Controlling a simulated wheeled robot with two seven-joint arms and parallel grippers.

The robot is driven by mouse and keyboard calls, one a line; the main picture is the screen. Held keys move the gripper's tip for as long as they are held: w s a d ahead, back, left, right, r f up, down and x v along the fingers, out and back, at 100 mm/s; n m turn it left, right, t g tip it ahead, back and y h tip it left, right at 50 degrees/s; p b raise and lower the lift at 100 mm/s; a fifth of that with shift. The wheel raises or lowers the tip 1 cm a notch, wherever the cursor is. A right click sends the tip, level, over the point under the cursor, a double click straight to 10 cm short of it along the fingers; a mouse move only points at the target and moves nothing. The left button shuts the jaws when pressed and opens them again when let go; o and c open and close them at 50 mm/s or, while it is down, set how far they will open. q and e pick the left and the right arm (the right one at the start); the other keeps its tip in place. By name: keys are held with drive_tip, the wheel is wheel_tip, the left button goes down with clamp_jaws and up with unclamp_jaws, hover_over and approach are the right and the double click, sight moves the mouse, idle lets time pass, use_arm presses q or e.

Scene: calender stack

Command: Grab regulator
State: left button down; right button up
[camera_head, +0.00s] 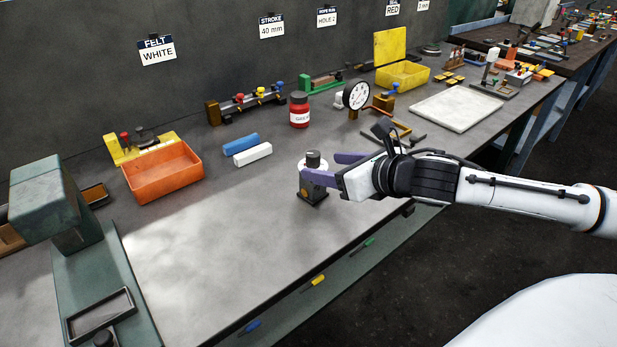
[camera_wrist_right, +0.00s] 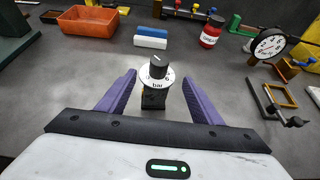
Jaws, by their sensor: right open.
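The regulator (camera_head: 312,188) stands upright on the grey workbench near its front edge. It has a dark block body, a white dial ring marked "bar" and a black knob on top. It also shows in the wrist view (camera_wrist_right: 155,75). My right gripper (camera_head: 335,168) comes in from the right with its purple fingers apart. In the wrist view the fingers (camera_wrist_right: 158,88) lie to either side of the regulator, with visible gaps. Part of the regulator's body is hidden behind a finger in the head view. My left gripper is not in view.
White (camera_head: 253,155) and blue (camera_head: 241,144) bars lie behind the regulator, left of a red jar (camera_head: 299,110). An orange bin (camera_head: 164,173) stands at left, a dial gauge (camera_head: 356,96) behind the gripper. A green machine (camera_head: 60,220) stands front left.

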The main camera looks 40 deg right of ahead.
sight(303, 162)
drive_tip(key=shift+w+a+f, duration=0.2)
drive_tip(key=shift+w+a, duration=0.05)
drive_tip(key=shift+w, duration=0.35)
drive_tip(key=shift+w+f, duration=0.25)
drive_tip(key=shift+w, duration=0.3)
drive_tip(key=shift+x, duration=3.3)
drive_tip(key=shift+a, duration=0.15)
drive_tip(key=shift+c, duration=0.3)
drive_tip(key=c, duration=1.1)
drive_tip(key=shift+r, duration=0.2)
drive_tip(key=shift+c, duration=0.2)
